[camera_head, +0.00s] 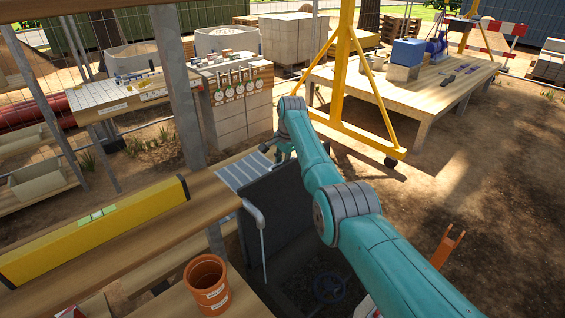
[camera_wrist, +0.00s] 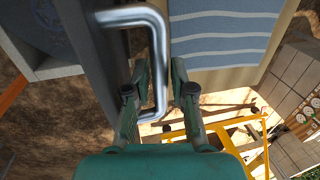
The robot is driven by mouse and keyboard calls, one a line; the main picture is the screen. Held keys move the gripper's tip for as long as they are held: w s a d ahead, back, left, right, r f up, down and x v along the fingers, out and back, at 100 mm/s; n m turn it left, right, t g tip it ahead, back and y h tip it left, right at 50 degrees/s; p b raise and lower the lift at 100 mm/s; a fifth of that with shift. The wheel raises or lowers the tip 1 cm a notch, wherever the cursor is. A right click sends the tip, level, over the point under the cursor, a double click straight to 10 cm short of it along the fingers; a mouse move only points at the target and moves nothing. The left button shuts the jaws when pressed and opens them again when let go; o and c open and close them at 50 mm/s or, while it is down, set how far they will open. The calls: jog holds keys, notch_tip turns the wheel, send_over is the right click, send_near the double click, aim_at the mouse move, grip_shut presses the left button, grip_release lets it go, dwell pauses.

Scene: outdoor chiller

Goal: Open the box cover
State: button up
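The box cover is a dark grey panel (camera_head: 272,222) standing raised and steep beside the box opening, in the head view. A blue valve wheel (camera_head: 329,287) shows inside the dark box; it also shows in the wrist view (camera_wrist: 48,18). A shiny metal handle (camera_wrist: 160,45) projects from the cover (camera_wrist: 103,60) in the wrist view. My gripper (camera_wrist: 158,72) has its fingers apart on either side of the handle's long bar, with gaps beside it. In the head view my gripper (camera_head: 277,152) is at the panel's far upper end, partly hidden by my arm.
A blue-grey striped surface (camera_head: 240,172) lies left of the cover. A wooden plank with a yellow level (camera_head: 95,232) and an orange pot (camera_head: 207,283) are at front left. A yellow frame (camera_head: 350,100) and wooden table (camera_head: 400,85) stand beyond. Dirt at right is largely clear.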

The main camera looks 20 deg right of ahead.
jog(key=shift+o, duration=0.5)
jog(key=shift+d, duration=0.1)
jog(key=shift+r, duration=0.1)
jog(key=shift+d+r, duration=0.1)
jog(key=shift+r, duration=0.1)
notch_tip(320, 180, up, 11)
jog(key=s, duration=0.2)
jog(key=shift+d+r, duration=0.15)
jog(key=shift+d, duration=0.1)
